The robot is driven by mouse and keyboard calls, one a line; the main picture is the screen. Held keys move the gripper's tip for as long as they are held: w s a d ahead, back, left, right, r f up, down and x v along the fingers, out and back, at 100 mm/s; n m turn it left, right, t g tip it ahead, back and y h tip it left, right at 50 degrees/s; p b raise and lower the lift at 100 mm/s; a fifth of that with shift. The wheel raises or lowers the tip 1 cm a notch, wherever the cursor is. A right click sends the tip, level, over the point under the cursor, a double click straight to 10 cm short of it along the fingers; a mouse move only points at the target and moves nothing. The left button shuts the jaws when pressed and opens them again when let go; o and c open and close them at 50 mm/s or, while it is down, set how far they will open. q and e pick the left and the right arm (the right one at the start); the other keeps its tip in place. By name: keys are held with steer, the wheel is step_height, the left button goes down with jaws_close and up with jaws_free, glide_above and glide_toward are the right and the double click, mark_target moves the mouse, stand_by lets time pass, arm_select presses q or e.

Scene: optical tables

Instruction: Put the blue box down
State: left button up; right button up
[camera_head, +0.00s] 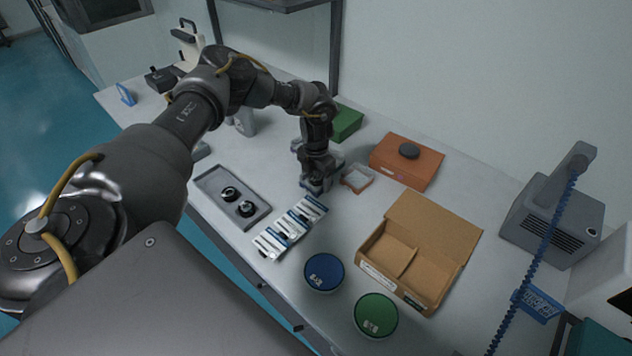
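My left gripper (316,184) points down over the table, just behind a row of blue-and-white packets (289,228). Its fingertips are small and dark here, so I cannot tell whether they are open or hold anything. A round blue container (324,272) stands near the front edge of the table. No plain blue rectangular box shows clearly; if one is at the fingers, it is hidden. My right gripper is not in view.
An open cardboard box (436,238) and a round green container (376,315) are at the right. An orange box (406,167) with a dark disc on it and a small clear tray (357,178) lie behind. A grey tray (208,182) holds two dark round parts.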

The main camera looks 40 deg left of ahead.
arm_select(q)
steer(key=c, duration=0.5)
steer(key=shift+r+b, duration=0.65)
steer(key=shift+r, duration=0.1)
steer(key=s+d+r, duration=0.1)
steer(key=r, duration=0.1)
steer(key=s+r+b, duration=0.1)
steer(key=r, duration=0.1)
steer(key=s+d+r+b, duration=0.1)
steer(key=r, duration=0.1)
steer(key=shift+s+d+r, duration=0.25)
steer(key=shift+d+r, duration=0.05)
steer(key=shift+r, duration=0.05)
steer(key=s+d+r+b, duration=0.2)
steer(key=s+d+r, duration=0.3)
steer(key=s, duration=0.3)
steer(key=shift+d, duration=0.25)
